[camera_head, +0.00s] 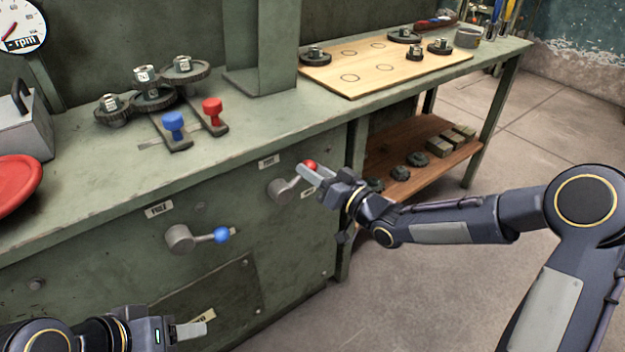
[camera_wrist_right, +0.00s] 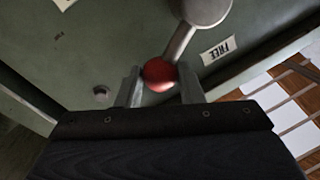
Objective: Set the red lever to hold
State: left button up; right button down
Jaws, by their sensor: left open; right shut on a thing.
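The red lever has a grey round pivot (camera_head: 280,191) on the green cabinet front, and its arm points up and right to a red ball knob (camera_head: 309,164). My right gripper (camera_head: 314,171) is shut on this knob. In the right wrist view the red knob (camera_wrist_right: 158,74) sits between the two fingers, with the lever's grey shaft (camera_wrist_right: 180,45) running to the pivot. A label reading FREE (camera_wrist_right: 220,51) lies beside the shaft. Another label (camera_head: 267,162) above the pivot is too small to read. My left gripper (camera_head: 190,330) is open and empty at the lower left.
A blue-knobbed lever (camera_head: 221,235) is on the same front, to the left, with its own labels. The bench top (camera_head: 262,124) above carries gears, blue and red slider knobs and a wooden board (camera_head: 375,70). A lower shelf (camera_head: 408,180) holds dark discs and blocks.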

jog(key=shift+w+d+f+m+t+h+b, duration=0.15)
jog(key=shift+f+m+t+b, duration=0.3)
jog(key=shift+f+m+b, duration=1.05)
jog(key=shift+s+f+m+t+h+b, duration=0.15)
jog(key=shift+f+m+t, duration=0.55)
jog(key=shift+m, duration=1.75)
jog(key=shift+w+d+f+m+t+h+b, duration=0.15)
jog(key=shift+f+m+b, duration=0.7)
jog(key=shift+f+m, duration=0.85)
jog(key=shift+a+r+m, duration=0.15)
jog(key=shift+r+m, duration=0.05)
jog(key=shift+m, duration=0.15)
jog(key=c, duration=1)
grip_release()
jog(key=p+v, duration=0.1)
jog(key=v, duration=0.7)
jog(key=shift+p, duration=0.4)
